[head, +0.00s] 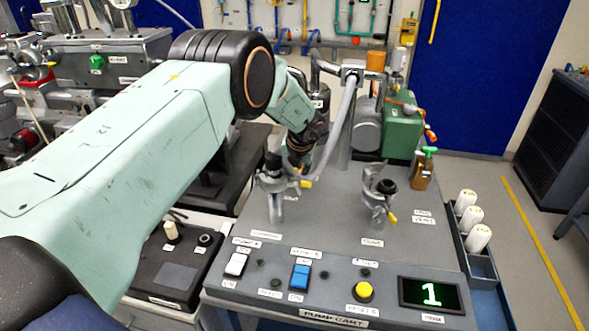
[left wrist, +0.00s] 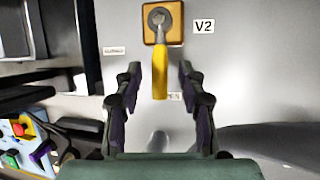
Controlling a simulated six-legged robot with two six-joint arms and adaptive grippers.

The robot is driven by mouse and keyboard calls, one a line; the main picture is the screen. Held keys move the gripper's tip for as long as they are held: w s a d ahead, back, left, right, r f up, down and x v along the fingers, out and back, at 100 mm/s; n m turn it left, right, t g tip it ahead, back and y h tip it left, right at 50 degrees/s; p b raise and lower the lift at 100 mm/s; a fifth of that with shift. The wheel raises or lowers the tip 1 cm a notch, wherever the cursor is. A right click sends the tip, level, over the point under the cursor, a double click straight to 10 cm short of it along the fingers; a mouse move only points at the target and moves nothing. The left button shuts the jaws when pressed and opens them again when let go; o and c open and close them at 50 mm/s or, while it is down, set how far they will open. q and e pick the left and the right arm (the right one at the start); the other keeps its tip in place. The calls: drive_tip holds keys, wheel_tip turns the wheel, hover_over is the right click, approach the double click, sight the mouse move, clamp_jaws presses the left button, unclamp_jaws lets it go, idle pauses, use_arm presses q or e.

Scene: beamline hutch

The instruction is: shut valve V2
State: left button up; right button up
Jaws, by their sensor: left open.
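Valve V2 shows in the left wrist view as a square orange plate (left wrist: 150,36) with a grey hub and a yellow lever (left wrist: 160,80) hanging straight down. Its label (left wrist: 204,26) reads V2, and a small label partly hidden behind the lever seems to end in "EN". My left gripper (left wrist: 159,72) is open and empty. Its two dark fingers stand one on each side of the lever's lower part, apart from it. Whether the lever is deep between them, I cannot tell. In the head view the fingers are not clear and V2 cannot be made out. My right gripper is not in view.
The pump cart (head: 330,215) carries two upright metal fittings with yellow parts. Its front panel has a white switch (head: 236,264), a blue switch (head: 300,277), a yellow knob (head: 363,291) and a display (head: 431,294) reading 1. A green pump unit (head: 402,130) stands behind.

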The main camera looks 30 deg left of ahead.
use_arm(q)
drive_tip(key=shift+s+r, duration=0.1)
drive_tip(key=shift+s, duration=0.05)
drive_tip(key=shift+c, duration=0.7)
drive_tip(key=c, duration=0.5)
clamp_jaws()
